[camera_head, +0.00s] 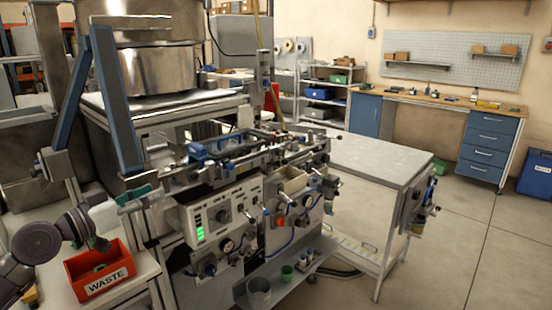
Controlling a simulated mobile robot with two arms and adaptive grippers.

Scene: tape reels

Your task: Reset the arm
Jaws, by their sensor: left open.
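My left arm comes in from the left edge. Its dark left gripper (101,244) is small in the picture, over the back part of the red bin marked WASTE (115,275). The gripper is open, and I see nothing held in it. Its fingertips are partly lost against the bin's dark inside, so I cannot tell if they touch anything. My right gripper is not in view. I cannot make out a tape reel near the gripper.
A large machine with a control panel (228,218) and blue-framed posts stands right of the bin. A grey side table (375,160) has a clear top. A workbench with blue drawers (484,148) is at the back. Open floor lies at right.

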